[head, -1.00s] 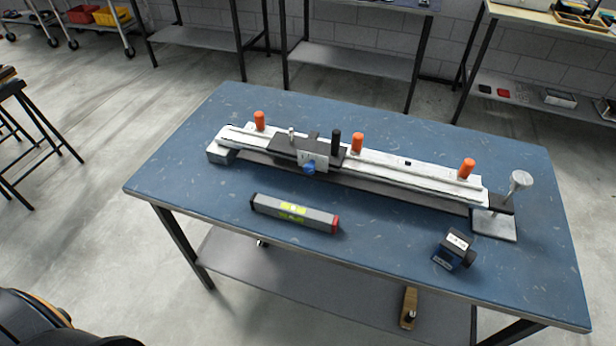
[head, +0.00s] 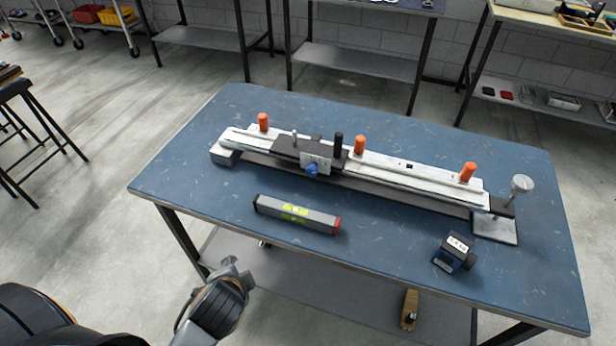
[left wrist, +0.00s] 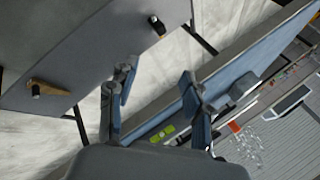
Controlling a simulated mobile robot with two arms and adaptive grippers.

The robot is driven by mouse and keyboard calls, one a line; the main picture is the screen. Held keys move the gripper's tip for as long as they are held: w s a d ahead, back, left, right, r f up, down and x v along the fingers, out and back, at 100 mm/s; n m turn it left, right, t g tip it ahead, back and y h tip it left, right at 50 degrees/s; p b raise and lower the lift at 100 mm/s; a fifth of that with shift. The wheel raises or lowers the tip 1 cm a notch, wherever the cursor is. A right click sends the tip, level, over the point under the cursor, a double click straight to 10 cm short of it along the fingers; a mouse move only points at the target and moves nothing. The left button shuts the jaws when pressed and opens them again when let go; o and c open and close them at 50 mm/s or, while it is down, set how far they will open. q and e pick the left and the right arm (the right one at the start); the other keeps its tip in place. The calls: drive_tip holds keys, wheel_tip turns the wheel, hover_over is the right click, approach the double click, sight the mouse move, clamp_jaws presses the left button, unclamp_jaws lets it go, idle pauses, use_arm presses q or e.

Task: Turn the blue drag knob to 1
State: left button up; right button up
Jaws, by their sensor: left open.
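The blue drag knob (head: 312,169) is on the front of a pale plate on the dark carriage (head: 292,149) of a long white rail device (head: 400,172) on the blue table. Its setting is too small to read. My left arm shows at the lower left of the head view, in front of the table's near edge and well away from the knob. My left gripper (left wrist: 160,98) is open and empty in the left wrist view, close to the table's edge. The knob cannot be made out in that view. My right gripper is not in view.
A grey level (head: 297,214) with a red end lies in front of the device. A small dark blue box (head: 454,252) stands at the table's right. Orange handles (head: 360,145) and a black post (head: 338,145) stick up from the device. The table's left front area is clear.

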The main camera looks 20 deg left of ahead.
use_arm(q)
drive_tip(key=w+a+r+m+t+y, duration=0.2)
drive_tip(key=w+r+m+t, duration=0.15)
drive_tip(key=m, duration=0.25)
drive_tip(key=m+t+h, duration=0.6)
drive_tip(key=m+t, duration=0.2)
drive_tip(key=m, duration=2)
approach(310, 174)
drive_tip(key=shift+n, duration=0.3)
drive_tip(key=w, duration=0.2)
drive_tip(key=w+p, duration=0.1)
drive_tip(key=w, duration=0.2)
drive_tip(key=w+p, duration=0.1)
drive_tip(key=w, duration=0.2)
drive_tip(key=shift+w+d+r, duration=0.15)
drive_tip(key=shift+d+r, duration=0.05)
drive_tip(key=shift+r, duration=0.1)
clamp_jaws()
